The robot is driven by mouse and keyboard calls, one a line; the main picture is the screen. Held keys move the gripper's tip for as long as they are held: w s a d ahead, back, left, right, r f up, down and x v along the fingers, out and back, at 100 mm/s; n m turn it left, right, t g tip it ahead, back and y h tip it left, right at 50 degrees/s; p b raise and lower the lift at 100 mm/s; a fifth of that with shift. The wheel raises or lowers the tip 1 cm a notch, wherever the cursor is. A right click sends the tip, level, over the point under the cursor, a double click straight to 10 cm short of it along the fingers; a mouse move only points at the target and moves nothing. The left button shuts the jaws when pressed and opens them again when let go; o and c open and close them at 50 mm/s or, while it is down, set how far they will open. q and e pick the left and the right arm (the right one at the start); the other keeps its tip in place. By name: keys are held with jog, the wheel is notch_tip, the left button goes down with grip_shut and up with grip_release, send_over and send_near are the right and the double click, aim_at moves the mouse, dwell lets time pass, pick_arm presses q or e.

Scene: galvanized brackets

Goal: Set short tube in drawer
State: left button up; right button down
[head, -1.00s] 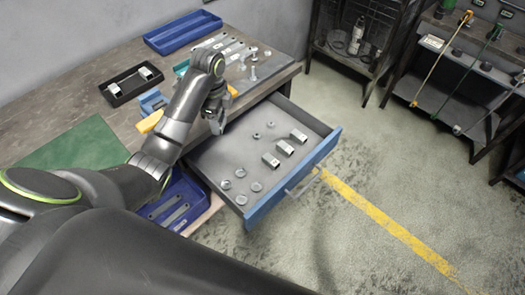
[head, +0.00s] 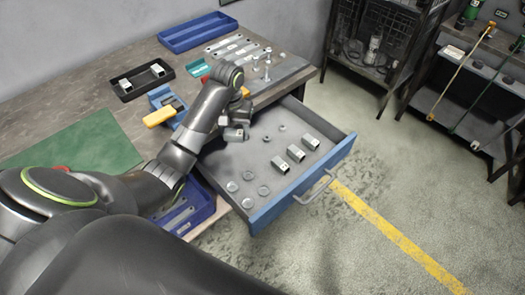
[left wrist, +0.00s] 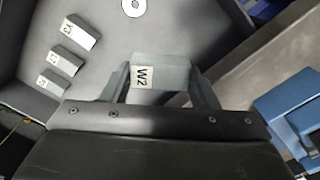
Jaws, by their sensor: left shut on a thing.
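My left gripper (head: 235,120) is shut on a grey short tube (head: 234,133), over the back left part of the open drawer (head: 225,180). In the left wrist view the tube (left wrist: 163,72) lies across between the fingertips and bears a label that reads W2. The drawer floor shows beyond it. Three similar labelled tubes (head: 295,153) lie in a row in the drawer's right part; they show at the upper left in the left wrist view (left wrist: 66,57). The gap between the held tube and the drawer floor is hard to judge. My right gripper is not in view.
Several round metal pieces (head: 248,176) lie in the drawer's front left, with smaller rings (head: 282,128) at the back. On the bench stand a black tray (head: 121,89), a blue tray (head: 165,43) and a blue holder with a yellow-handled tool (head: 160,115).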

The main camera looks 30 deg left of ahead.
aim_at(235, 133)
pick_arm(q)
jog(key=n, duration=0.2)
jog(key=f+n+b, duration=0.1)
jog(key=n, duration=0.1)
jog(key=shift+d+f+n, duration=0.1)
jog(key=shift+f+n, duration=0.05)
jog(key=shift+n, duration=0.25)
jog(key=n, duration=0.2)
jog(key=f+n, duration=0.1)
jog(key=n, duration=0.2)
jog(key=shift+b, duration=0.4)
jog(key=shift+s, duration=0.1)
jog(key=shift+f+n+b, duration=0.3)
jog(key=shift+f+b, duration=0.05)
jog(key=shift+b, duration=0.05)
notch_tip(235, 133, down, 6)
jog(key=shift+r+b, duration=0.25)
jog(key=shift+b, duration=0.95)
notch_tip(235, 133, down, 3)
jog(key=shift+d+f, duration=0.1)
jog(key=shift+f, duration=0.3)
